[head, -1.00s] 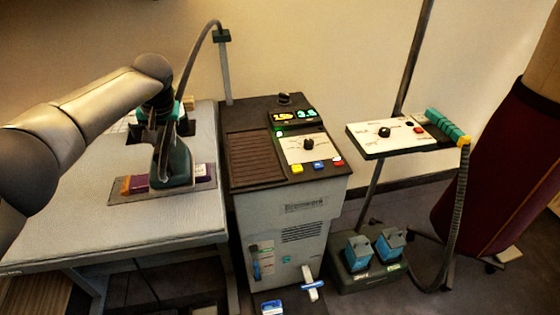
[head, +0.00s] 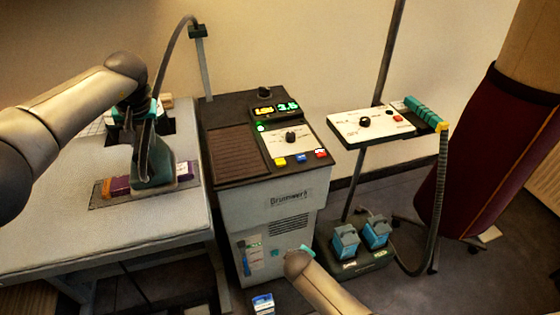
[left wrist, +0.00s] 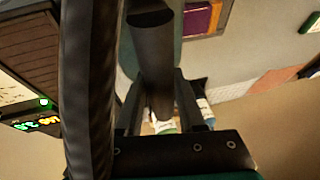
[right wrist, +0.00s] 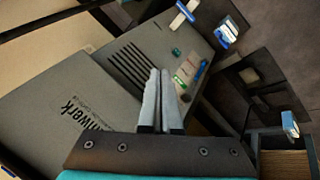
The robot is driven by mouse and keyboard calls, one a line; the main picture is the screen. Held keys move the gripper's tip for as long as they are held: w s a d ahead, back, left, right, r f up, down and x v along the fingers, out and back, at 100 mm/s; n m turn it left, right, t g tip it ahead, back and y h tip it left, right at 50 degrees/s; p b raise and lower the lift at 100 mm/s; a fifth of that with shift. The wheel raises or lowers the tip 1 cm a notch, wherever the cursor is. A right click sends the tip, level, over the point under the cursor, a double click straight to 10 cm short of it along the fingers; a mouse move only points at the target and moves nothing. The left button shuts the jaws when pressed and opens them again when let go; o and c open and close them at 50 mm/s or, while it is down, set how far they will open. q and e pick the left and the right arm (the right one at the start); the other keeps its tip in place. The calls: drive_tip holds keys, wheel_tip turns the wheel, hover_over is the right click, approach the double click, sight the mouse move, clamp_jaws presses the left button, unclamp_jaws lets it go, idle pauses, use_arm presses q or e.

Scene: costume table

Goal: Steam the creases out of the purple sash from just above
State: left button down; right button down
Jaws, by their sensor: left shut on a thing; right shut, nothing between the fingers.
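The purple sash (head: 118,186) lies on a grey pad (head: 103,203) on the white table at the left. A purple patch (left wrist: 197,22) also shows at the top of the left wrist view. My left gripper (head: 143,122) is shut on the dark green steam iron (head: 153,168), whose dark handle (left wrist: 152,60) stands between the fingers. The iron is over the sash and hides its middle; I cannot tell whether they touch. My right gripper (right wrist: 163,100) is shut and empty, in front of the grey steam station (right wrist: 110,70); in the head view it is mostly hidden by my forearm.
The station's top panel (head: 285,140) has lit displays, a knob and coloured buttons. A hose rises from the iron to a post (head: 199,70). To the right are a control board on a stand (head: 370,124), blue-topped units (head: 345,242) and a maroon dress form (head: 490,150).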

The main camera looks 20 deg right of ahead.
drive_tip(key=w+r+t+h, duration=0.1)
drive_tip(key=w+r, duration=0.3)
drive_tip(key=r, duration=0.3)
drive_tip(key=w+d+r+t+h, duration=0.1)
drive_tip(key=w+r, duration=0.4)
drive_tip(key=r, duration=0.2)
drive_tip(key=w+r+t+h, duration=0.1)
drive_tip(key=w+r, duration=0.4)
drive_tip(key=r, duration=0.2)
drive_tip(key=shift+d+r+t, duration=0.15)
drive_tip(key=shift+r+t, duration=0.05)
drive_tip(key=shift+t, duration=0.1)
wheel_tip(320, 180, up, 10)
drive_tip(key=r+n+y, duration=0.1)
drive_tip(key=n+y, duration=0.3)
drive_tip(key=y, duration=0.4)
hover_over(283, 163)
drive_tip(key=shift+f, duration=0.25)
drive_tip(key=shift+f, duration=4.45)
drive_tip(key=shift+f, duration=0.15)
drive_tip(key=shift+f, duration=0.25)
